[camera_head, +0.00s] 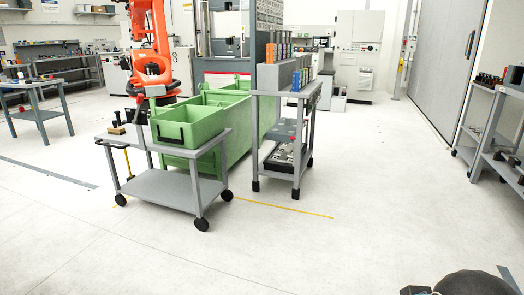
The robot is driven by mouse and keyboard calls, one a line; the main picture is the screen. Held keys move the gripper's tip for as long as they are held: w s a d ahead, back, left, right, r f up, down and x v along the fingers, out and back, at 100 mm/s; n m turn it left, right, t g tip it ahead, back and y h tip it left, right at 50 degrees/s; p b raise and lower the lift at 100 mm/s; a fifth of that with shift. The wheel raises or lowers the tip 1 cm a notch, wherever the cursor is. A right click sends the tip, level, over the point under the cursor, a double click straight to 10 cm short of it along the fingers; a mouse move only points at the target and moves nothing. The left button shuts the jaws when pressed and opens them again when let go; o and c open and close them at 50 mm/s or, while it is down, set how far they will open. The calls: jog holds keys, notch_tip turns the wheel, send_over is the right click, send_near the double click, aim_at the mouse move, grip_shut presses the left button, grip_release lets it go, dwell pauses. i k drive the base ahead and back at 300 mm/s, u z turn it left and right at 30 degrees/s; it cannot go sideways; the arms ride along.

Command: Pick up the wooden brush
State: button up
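A small brown wooden piece with a dark part on top, which looks like the wooden brush (116,130), lies on the top shelf of a grey cart (171,143) at the left. It sits near the cart's back left corner, left of a green bin. It is too small in the picture to make out bristles or handle. My gripper cannot be made out; only a dark rounded part, likely of my own arm, shows at the bottom right edge, far from the cart.
A green bin (188,124) stands on the cart. An orange robot arm (149,45) and a large green container (236,125) are behind it. A grey shelf trolley (287,120) stands to its right. Shelving (484,125) lines the right side. The floor in front is clear.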

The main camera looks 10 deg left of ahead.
aim_at(114, 129)
jog(key=i, duration=1.6)
jog(key=u, duration=2.65)
jog(key=i, duration=1.3)
jog(key=z, duration=1.05)
